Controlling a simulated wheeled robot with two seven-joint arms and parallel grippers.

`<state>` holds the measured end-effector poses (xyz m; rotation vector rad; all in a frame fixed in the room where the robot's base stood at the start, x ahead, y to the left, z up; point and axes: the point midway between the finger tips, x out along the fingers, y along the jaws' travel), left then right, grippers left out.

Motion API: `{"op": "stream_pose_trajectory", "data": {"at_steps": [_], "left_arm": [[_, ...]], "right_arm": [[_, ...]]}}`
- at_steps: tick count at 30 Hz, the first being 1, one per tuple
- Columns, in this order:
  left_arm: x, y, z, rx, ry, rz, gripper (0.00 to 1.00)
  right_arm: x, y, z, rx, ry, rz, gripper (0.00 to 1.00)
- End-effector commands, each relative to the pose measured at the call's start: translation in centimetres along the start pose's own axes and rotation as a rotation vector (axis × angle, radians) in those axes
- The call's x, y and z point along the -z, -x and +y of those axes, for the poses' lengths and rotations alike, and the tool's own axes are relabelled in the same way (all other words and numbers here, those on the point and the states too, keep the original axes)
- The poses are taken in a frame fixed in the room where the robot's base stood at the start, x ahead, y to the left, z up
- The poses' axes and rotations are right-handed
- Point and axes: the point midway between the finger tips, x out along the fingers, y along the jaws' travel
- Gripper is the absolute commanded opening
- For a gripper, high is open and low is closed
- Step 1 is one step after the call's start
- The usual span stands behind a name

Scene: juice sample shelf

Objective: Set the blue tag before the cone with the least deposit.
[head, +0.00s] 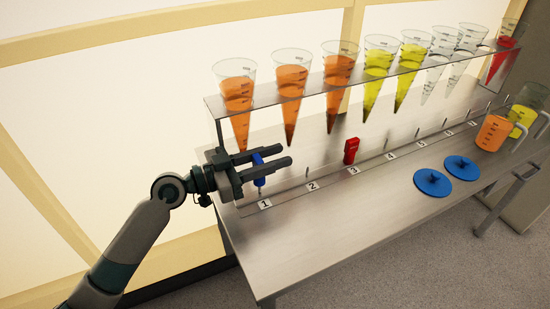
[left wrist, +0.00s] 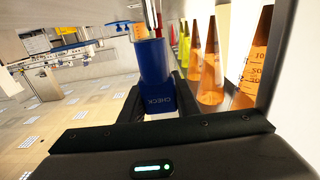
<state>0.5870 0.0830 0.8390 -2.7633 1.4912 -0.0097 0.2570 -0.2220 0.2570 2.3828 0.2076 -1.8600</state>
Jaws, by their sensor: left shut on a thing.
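My left gripper (head: 275,168) is shut on the blue tag (head: 259,180), low in front of the orange cone (head: 236,100) at position 1. In the left wrist view, the blue tag (left wrist: 157,75) shows the word CHECK between the fingers. A thin pin lies in line with the tag; I cannot tell whether the tag is on it. Two more orange cones (head: 290,85) (head: 338,75), two yellow cones (head: 378,60) (head: 411,60), several clear cones (head: 437,60) and a red cone (head: 500,60) hang in the rack. Their deposits are too small to compare. My right gripper is not in view.
A red tag (head: 351,151) stands near label 3 (head: 352,170). Thin pins line the numbered strip. Two blue lids (head: 432,183) (head: 462,168) lie on the metal table (head: 330,230). An orange jug (head: 492,133) and a yellow jug (head: 521,120) stand at the right. The table's front left is clear.

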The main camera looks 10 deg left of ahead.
Motion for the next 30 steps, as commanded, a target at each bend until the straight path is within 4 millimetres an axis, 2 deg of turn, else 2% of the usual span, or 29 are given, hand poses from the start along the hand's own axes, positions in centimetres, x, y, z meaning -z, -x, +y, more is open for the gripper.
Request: {"op": "stream_pose_trajectory", "data": {"at_steps": [1, 11, 12, 14, 24, 30], "left_arm": [[-1.1, 0.4, -1.4, 0.026, 0.005, -0.018, 0.08], [-1.1, 0.4, -1.3, 0.026, 0.006, -0.019, 0.08], [-1.1, 0.4, -1.3, 0.026, 0.006, -0.020, 0.39], [-1.1, 0.4, -1.3, 0.025, 0.006, -0.020, 0.51], [-1.2, 0.5, -1.3, 0.025, 0.006, -0.021, 0.51], [-1.1, 1.8, -1.1, 0.025, 0.002, -0.019, 0.51]], "right_arm": [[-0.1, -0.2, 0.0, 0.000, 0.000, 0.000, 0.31], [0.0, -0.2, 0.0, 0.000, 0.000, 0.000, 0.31], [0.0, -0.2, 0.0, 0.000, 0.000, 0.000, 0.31], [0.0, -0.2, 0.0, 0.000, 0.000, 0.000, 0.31], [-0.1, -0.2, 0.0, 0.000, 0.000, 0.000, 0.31], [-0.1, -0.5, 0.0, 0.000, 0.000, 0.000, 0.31]]}}
